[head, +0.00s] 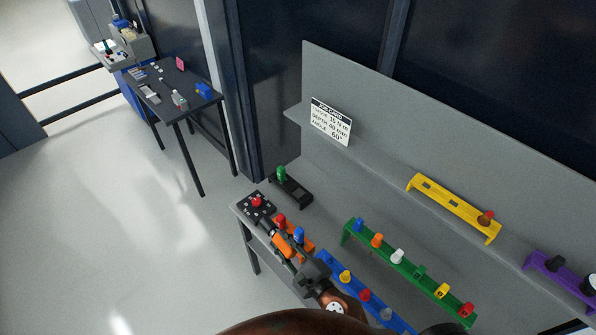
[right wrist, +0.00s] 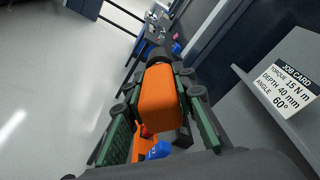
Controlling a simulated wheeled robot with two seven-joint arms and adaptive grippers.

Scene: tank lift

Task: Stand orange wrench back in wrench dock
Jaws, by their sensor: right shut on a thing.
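The orange wrench (head: 283,246) is held in my right gripper (head: 287,250), near the left end of the workbench. In the right wrist view its orange handle (right wrist: 161,95) lies between the two green-padded fingers, with a dark part at its far end. My right gripper is shut on it. A black bracket (head: 303,197) with a green-topped piece stands behind the gripper. A black square block (head: 250,211) with a red knob sits at the bench's left corner. I cannot tell which of these is the wrench dock. My left gripper is not in view.
An orange rack (head: 307,243) with red and blue knobs lies close beside the gripper. Blue (head: 398,325), green (head: 408,268) and yellow (head: 453,205) racks fill the bench to the right. A job card (head: 331,122) stands on the ledge. A dark side table (head: 178,104) is farther off.

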